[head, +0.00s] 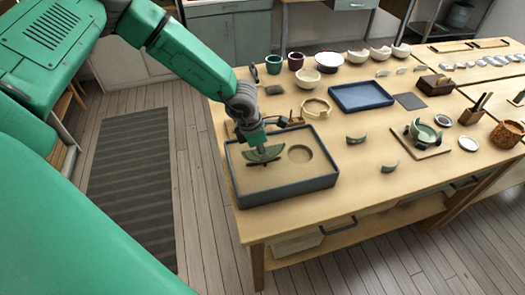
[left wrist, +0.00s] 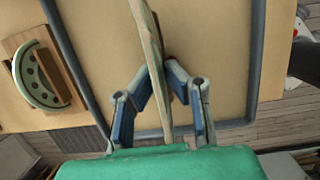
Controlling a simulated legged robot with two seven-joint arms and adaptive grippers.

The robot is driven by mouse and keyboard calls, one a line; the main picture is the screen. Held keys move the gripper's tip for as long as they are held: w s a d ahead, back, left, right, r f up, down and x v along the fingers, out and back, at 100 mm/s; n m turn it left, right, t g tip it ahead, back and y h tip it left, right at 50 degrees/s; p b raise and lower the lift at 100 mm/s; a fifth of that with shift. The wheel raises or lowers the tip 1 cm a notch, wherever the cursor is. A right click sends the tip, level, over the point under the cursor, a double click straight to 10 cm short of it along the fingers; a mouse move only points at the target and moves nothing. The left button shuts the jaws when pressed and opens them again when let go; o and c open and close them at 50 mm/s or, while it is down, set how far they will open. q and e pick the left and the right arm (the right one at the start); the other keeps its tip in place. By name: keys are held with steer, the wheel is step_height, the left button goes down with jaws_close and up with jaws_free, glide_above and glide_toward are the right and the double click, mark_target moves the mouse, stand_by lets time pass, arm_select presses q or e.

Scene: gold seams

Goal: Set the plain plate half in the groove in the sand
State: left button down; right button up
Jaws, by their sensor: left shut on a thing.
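My left gripper (head: 262,146) is shut on a green plate half (head: 265,155), held upright over the left part of the sand tray. In the left wrist view the plate half (left wrist: 150,60) shows nearly edge-on between the fingers of the gripper (left wrist: 150,92). The sand (head: 290,178) fills a dark-rimmed tray (head: 290,193). A short dark line, apparently the groove (head: 257,163), shows just below the plate half. I cannot tell whether the plate half touches the sand or sits in the groove. My right gripper is in neither view.
A round hollow (head: 300,153) lies in the sand right of the plate half. A green half with holes (left wrist: 42,82) lies on a wooden piece outside the tray. Green shards (head: 356,138), a blue tray (head: 360,96) and bowls stand on the table. Bare table lies right of the sand tray.

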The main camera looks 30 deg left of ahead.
arm_select(q)
steer(key=shift+f+b, duration=0.4)
steer(key=shift+f, duration=0.35)
stand_by(0.6)
steer(key=shift+f, duration=0.7)
stand_by(0.7)
steer(key=c, duration=1.1)
jaws_free()
